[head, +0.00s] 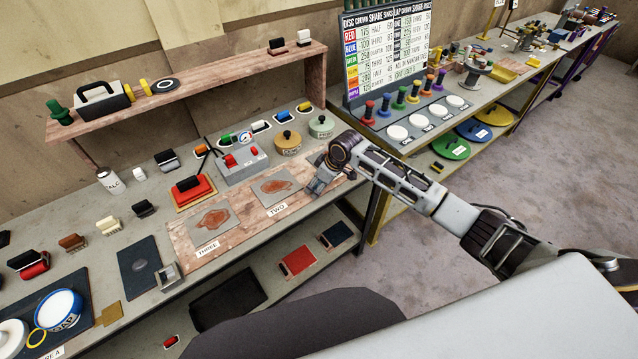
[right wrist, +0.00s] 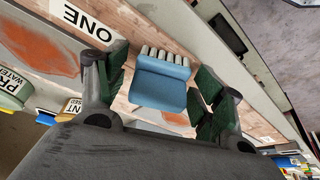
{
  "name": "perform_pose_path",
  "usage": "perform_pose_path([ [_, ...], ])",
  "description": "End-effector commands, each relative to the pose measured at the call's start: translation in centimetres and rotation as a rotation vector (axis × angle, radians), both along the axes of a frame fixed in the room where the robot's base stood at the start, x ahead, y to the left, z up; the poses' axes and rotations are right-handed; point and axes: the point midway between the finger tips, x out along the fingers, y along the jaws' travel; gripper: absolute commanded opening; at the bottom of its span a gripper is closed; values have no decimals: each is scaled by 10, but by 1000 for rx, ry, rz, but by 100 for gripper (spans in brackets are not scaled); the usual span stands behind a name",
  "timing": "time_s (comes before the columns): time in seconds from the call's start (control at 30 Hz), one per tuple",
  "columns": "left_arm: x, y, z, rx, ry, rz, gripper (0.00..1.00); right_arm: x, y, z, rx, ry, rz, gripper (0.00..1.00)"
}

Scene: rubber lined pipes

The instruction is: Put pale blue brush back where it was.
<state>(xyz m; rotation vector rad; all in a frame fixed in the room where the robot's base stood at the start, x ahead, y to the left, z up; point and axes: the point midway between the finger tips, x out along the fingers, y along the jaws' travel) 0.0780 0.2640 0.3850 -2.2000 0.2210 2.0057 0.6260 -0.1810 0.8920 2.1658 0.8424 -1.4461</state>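The pale blue brush (right wrist: 162,82) shows in the right wrist view, with a row of cream bristles on its side away from my palm. My right gripper (right wrist: 160,88) has its green-padded fingers on both sides of it, and they appear to press on it. In the head view my right gripper (head: 322,182) is over the right end of the wooden board, beside the mat labelled TWO (head: 276,187); the brush cannot be made out there. In the right wrist view a ONE label (right wrist: 88,20) and a stained mat (right wrist: 42,48) lie beside the gripper. My left gripper is not in view.
A red stamp pad (head: 194,189), a grey control box (head: 240,164) and round tins (head: 288,142) stand behind the board. Other brushes (head: 108,225) stand in a row at left. A raised shelf (head: 200,90) runs along the back. The floor at right is clear.

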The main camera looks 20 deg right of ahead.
Motion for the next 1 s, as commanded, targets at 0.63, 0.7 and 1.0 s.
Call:
perform_pose_path([
  [0.63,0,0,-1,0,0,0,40,-4,-5,18,0,-2,1,69],
  [0.7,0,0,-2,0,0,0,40,-7,-7,26,0,-2,1,69],
  [1.0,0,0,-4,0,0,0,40,-18,-18,65,0,-2,1,69],
])
